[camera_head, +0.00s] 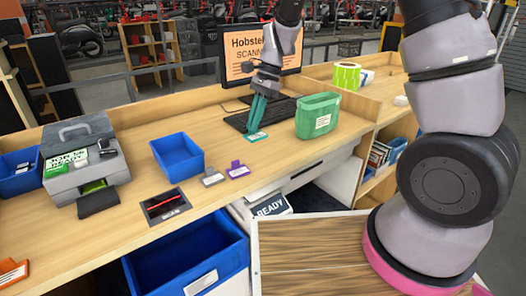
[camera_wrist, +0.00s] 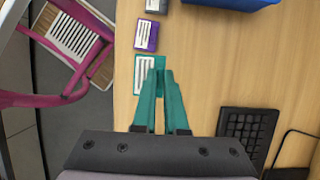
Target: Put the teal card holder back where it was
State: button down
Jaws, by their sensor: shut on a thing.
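The teal card holder (camera_head: 256,137) with a white label is at the fingertips of my gripper (camera_head: 259,122), in front of the keyboard. In the wrist view the holder (camera_wrist: 145,74) shows beside the teal fingers (camera_wrist: 160,72), which are close together and shut on it, partly covering it. It is at or just above the desk top; I cannot tell whether it touches. A purple card holder (camera_head: 238,170) and a grey card holder (camera_head: 212,177) stand in a row nearer the front edge. The purple one (camera_wrist: 147,36) is just beyond the teal one in the wrist view.
The black keyboard (camera_head: 260,114) lies behind my gripper, and a green bin (camera_head: 318,115) stands to its right. A blue bin (camera_head: 177,153) is left of the card holders. A dark tray with a red pen (camera_head: 164,205) lies near the front edge. Bare desk lies between blue bin and keyboard.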

notch_tip(320, 180, down, 8)
jog(key=shift+f, duration=0.1)
dwell(0.4)
jog(key=c, duration=1)
grip_release()
jog(key=shift+f, duration=0.1)
jog(key=shift+o, duration=0.2)
jog(key=s+d+r+n+t, duration=0.15)
jog(key=d+r, duration=0.45)
jog(key=r, duration=0.6)
jog(key=d+r+n+t, duration=0.2)
jog(key=d+r, duration=0.5)
jog(key=r, duration=0.6)
jog(key=s+d+r+n+t+h, duration=0.1)
jog(key=s+d+r+n+t, duration=0.2)
jog(key=s+d+r+t, duration=0.3)
jog(key=s+d+r, duration=0.2)
jog(key=s+d, duration=0.2)
jog(key=s, duration=0.2)
jog(key=shift+s+n+h, duration=0.15)
jog(key=shift+n+h, duration=0.2)
jog(key=shift+h, duration=0.05)
